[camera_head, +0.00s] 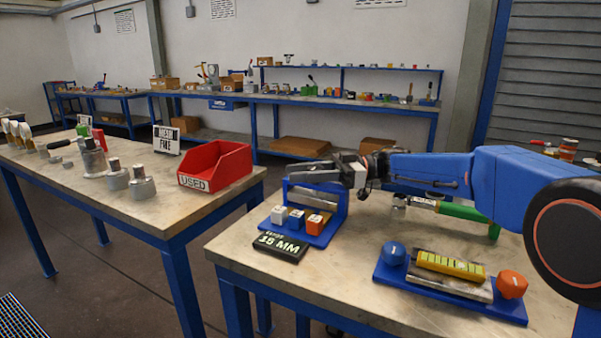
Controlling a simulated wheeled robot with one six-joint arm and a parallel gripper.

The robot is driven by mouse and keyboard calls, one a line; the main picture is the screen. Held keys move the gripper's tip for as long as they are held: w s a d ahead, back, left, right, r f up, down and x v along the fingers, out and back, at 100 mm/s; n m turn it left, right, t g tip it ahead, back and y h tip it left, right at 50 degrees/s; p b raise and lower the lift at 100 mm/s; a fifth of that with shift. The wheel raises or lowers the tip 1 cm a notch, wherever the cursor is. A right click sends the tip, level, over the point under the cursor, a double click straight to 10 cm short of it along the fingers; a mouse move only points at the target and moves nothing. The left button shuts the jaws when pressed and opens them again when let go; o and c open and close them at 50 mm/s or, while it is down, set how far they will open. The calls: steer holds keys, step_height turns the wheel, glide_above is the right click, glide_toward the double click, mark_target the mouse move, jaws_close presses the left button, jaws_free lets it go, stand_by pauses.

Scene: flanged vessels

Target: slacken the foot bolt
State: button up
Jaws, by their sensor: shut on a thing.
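My gripper (318,173) reaches left from my blue arm, above a blue stand at the left end of the near bench. Its jaws are shut on a grey metal piece that they mostly hide; I cannot tell what it is. The blue stand (344,204) holds a pale bar (313,196) and has a white, a blue and an orange cube on its front. I cannot pick out the foot bolt in this view.
A black plate reading "38 MM" (279,247) lies before the stand. A blue tray (450,300) carries a blue knob, a yellow striped block and an orange knob. The left bench holds a red USED bin (215,166) and several metal vessels (142,187). A floor gap separates the benches.

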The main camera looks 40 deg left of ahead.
steer(key=shift+s+d+r+n+g+h, duration=0.1)
steer(key=shift+n+g+h, duration=0.3)
steer(key=shift+h, duration=0.1)
steer(key=shift+s+d+n+g+h, duration=0.1)
steer(key=shift+n+g+h, duration=0.2)
steer(key=shift+n+h, duration=0.15)
steer(key=o, duration=1.1)
steer(key=shift+c, duration=0.2)
steer(key=v, duration=1.2)
steer(key=shift+a, duration=0.15)
steer(key=shift+w, duration=0.15)
